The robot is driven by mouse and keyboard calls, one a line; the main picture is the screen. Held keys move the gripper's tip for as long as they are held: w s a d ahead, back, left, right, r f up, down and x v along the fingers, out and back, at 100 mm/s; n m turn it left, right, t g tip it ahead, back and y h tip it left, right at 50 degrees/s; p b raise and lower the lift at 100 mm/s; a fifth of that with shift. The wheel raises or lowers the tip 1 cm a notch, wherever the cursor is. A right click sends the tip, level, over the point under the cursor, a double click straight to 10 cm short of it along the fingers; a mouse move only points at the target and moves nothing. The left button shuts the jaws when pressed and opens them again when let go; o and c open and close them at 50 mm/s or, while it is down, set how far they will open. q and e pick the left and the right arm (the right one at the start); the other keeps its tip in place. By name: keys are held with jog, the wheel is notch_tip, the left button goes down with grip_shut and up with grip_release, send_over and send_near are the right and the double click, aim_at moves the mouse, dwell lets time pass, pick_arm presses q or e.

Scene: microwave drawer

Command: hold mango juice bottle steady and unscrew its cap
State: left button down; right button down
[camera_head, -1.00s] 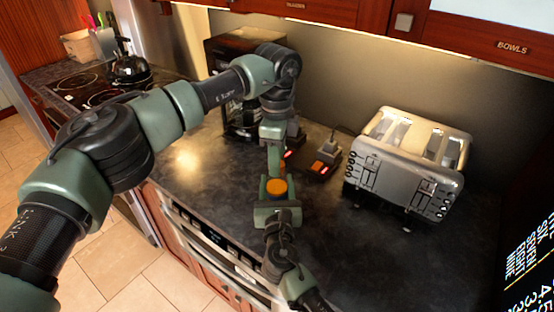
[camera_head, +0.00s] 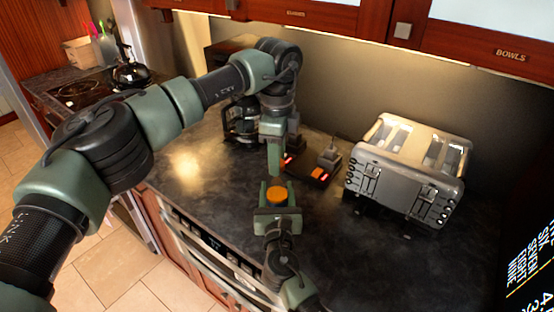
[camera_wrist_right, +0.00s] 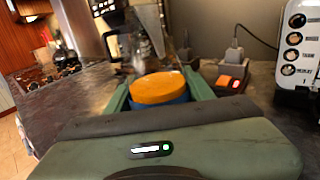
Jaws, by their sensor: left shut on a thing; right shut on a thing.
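The mango juice bottle shows its round orange top, its cap (camera_head: 276,195), over the counter near the front. In the right wrist view the orange cap (camera_wrist_right: 158,88) has a blue part below it. My right gripper (camera_head: 277,193) comes from the front, with one green finger on each side of the bottle at or just below the cap. My left gripper (camera_head: 275,172) reaches down from behind, and its fingertips end at the far side of the bottle. It is shut, but its contact is hidden. Most of the bottle's body is hidden.
A silver toaster (camera_head: 410,170) stands to the right. A dark device with a red light (camera_head: 318,172) lies behind the bottle. A coffee maker (camera_head: 240,125) stands behind my left arm. The stove with a kettle (camera_head: 130,72) is far left. The front counter edge is close.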

pick_arm(q)
notch_tip(320, 180, up, 4)
jog(key=shift+f, duration=0.25)
pick_arm(e)
jog(key=shift+c, duration=2.4)
grip_release()
